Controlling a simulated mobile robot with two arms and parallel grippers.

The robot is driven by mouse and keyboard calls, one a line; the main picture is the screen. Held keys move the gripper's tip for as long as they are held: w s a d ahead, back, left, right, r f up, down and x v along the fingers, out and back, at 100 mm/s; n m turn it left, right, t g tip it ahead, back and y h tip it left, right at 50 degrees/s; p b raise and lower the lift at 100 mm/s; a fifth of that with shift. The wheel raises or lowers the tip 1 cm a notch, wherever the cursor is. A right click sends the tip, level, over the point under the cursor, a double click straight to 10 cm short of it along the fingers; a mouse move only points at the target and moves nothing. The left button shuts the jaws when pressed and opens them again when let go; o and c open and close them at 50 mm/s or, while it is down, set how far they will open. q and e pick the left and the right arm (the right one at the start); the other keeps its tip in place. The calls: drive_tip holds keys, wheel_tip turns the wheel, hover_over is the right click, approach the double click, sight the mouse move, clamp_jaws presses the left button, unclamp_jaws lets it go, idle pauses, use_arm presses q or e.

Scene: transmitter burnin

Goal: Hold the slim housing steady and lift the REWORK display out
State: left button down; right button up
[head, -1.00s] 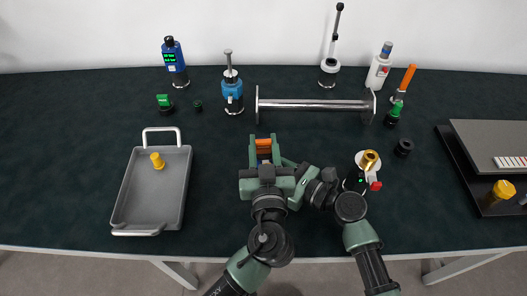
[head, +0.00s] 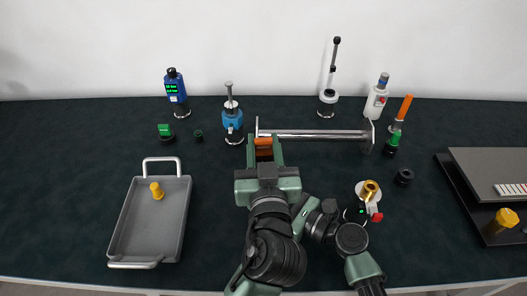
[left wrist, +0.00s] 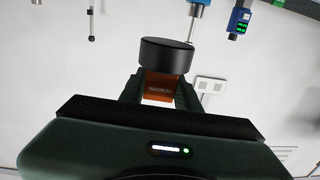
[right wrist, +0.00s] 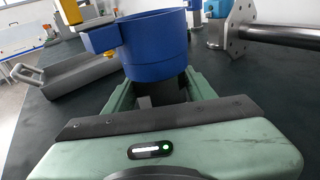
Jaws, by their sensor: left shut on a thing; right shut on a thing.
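My left gripper (head: 264,152) is shut on an orange display piece (head: 264,143) in the head view. In the left wrist view the orange piece (left wrist: 159,87) carries a small label too small to read, with a black round part (left wrist: 166,56) at its end. My right gripper (right wrist: 165,92) is shut on a blue round housing (right wrist: 155,45) with a side port. The housing's upper rim shows no display in it. In the head view my left arm hides the housing and the right gripper's fingertips. The display appears held above and apart from the housing.
A metal bar on end plates (head: 315,134) lies just beyond my left gripper. A grey tray (head: 145,235) with a yellow knob (head: 156,190) stands left. A brass-topped device (head: 369,190) stands close right of my arms. Several instruments line the back.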

drive_tip(key=o, duration=1.5)
drive_tip(key=v, duration=1.2)
use_arm(q)
drive_tip(key=shift+s, duration=0.1)
use_arm(e)
drive_tip(key=shift+s, duration=0.1)
